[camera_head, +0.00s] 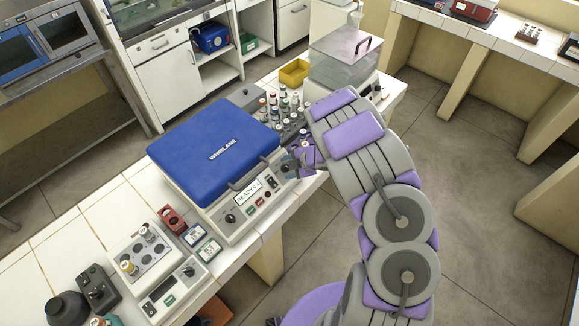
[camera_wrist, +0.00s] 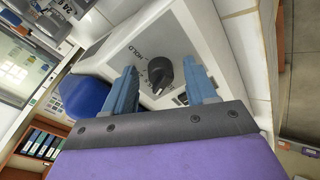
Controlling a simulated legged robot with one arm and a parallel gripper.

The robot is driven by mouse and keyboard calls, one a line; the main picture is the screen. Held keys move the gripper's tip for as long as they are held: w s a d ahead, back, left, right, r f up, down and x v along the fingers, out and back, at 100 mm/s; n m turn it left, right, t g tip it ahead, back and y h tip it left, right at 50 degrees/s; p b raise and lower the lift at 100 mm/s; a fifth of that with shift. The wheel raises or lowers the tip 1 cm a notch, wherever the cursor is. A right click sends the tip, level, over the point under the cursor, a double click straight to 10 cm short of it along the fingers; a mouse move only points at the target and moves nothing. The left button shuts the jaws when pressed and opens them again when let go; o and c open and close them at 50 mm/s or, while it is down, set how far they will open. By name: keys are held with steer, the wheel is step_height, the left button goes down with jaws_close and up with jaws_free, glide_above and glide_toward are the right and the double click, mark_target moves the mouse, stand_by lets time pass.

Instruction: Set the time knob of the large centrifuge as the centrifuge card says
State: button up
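The large centrifuge (camera_head: 215,150) has a shut blue lid marked WHIRLANE and a white front panel. Its small display (camera_head: 247,191) reads READY, with a figure too small to read surely. One black knob (camera_head: 230,218) is at the panel's left end. In the wrist view, a black knob (camera_wrist: 160,73) with a dial and the word HOLD lies between and just beyond my gripper's (camera_wrist: 160,85) two blue fingers. The fingers are apart; contact with the knob cannot be told. In the head view, my gripper (camera_head: 303,158) is at the panel's right end, partly hiding it. Two small cards (camera_head: 209,249) stand at lower left, unreadable.
A smaller white device (camera_head: 165,290) with a knob and tubes stands left of the cards. A rack of capped vials (camera_head: 283,108), a yellow tray (camera_head: 294,73) and a clear-lidded box (camera_head: 343,60) lie behind my gripper. Open floor is at the right.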

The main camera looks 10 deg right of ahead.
steer(key=p+v, duration=0.1)
steer(key=v, duration=1.6)
steer(key=shift+p, duration=0.3)
steer(key=shift+d, duration=0.15)
